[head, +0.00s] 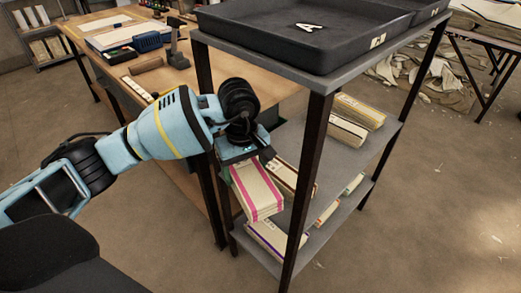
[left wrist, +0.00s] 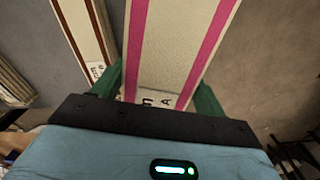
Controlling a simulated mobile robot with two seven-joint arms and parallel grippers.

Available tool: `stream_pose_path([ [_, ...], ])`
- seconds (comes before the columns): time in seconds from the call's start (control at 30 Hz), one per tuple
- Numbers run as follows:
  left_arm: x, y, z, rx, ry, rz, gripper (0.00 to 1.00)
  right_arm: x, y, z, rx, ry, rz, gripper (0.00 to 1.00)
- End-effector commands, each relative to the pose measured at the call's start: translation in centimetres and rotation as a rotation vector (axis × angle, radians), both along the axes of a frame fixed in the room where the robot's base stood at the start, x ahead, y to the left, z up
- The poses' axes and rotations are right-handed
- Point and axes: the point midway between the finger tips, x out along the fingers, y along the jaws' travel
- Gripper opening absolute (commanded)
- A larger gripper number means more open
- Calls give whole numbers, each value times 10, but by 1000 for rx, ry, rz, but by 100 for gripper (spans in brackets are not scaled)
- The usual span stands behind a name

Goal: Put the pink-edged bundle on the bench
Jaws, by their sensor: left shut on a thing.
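The pink-edged bundle (head: 257,190) is a cream stack with two pink stripes, at the left end of the dark shelf rack. My left gripper (head: 245,158) is shut on its far end. In the left wrist view the bundle (left wrist: 180,40) lies between the green fingers of the gripper (left wrist: 158,90), with a partly hidden lettered label near the palm. I cannot tell whether the bundle touches the shelf beneath. The wooden bench (head: 185,80) stands behind and left of the rack. My right gripper is not in view.
A brown-edged bundle (head: 292,180) lies close to the right of the held one. More bundles (head: 355,110) lie on the middle shelf, and a purple-edged one (head: 275,240) lies below. A rack post (head: 308,170) stands in front. The bench holds a roller (head: 146,65) and a blue item (head: 148,42).

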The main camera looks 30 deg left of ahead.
Motion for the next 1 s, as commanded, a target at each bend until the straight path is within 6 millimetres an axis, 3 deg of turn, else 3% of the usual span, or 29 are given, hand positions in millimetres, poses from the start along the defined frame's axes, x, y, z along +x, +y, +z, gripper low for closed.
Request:
stream_pose_path([
  [0.2, -37, -20, 35, 12, -12, -490, 43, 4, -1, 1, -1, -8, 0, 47],
  [0.4, -68, -29, 51, 22, 3, -821, 43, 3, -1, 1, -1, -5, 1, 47],
  [0.57, -77, -31, 54, 24, 11, -910, 43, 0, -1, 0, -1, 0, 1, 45],
  [0.63, -78, -31, 54, 24, 11, -916, 43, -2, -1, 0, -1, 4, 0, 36],
  [1.0, -77, -31, 54, 24, 11, -912, 43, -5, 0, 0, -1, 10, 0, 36],
])
